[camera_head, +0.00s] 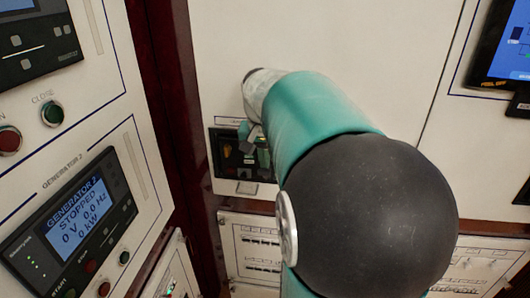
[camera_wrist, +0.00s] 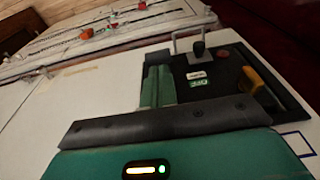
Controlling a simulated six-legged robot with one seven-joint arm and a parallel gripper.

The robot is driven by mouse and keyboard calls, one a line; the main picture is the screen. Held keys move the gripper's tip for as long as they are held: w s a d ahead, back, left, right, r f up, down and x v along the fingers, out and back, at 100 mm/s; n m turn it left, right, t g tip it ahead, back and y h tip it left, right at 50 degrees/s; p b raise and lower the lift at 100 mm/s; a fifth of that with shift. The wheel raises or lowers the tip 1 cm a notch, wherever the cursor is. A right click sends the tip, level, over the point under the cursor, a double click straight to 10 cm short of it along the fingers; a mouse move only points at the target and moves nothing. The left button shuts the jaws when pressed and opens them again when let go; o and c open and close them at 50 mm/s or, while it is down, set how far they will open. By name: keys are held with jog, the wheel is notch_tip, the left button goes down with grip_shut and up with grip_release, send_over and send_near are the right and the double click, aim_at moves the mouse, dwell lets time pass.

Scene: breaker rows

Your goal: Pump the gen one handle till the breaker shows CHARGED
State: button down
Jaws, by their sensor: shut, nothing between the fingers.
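The breaker (camera_head: 230,168) is a black panel set in the white cabinet front, partly covered by my arm in the head view. In the wrist view the breaker (camera_wrist: 228,108) appears upside down, with a green OFF flag (camera_wrist: 198,84) and a small white label (camera_wrist: 196,75) too small to read. A yellow handle (camera_wrist: 262,88) lies along its right side there, apart from my fingers. My gripper (camera_wrist: 158,76) is shut and empty, its teal fingers together over the breaker's left edge. In the head view my gripper (camera_head: 262,156) is beside the breaker's right part.
A dark knob (camera_wrist: 198,48) and a red button (camera_wrist: 223,56) stand on the breaker face, near a metal bracket (camera_wrist: 188,36). A GENERATOR 2 display (camera_head: 78,218) reads STOPPED at left. A screen (camera_head: 505,45) is at upper right. Lower white panels (camera_head: 250,245) sit below the breaker.

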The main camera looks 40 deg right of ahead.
dwell(0.3)
jog(key=shift+s+a+f+h, duration=0.15)
jog(key=shift+a+h, duration=0.05)
jog(key=shift+h, duration=0.1)
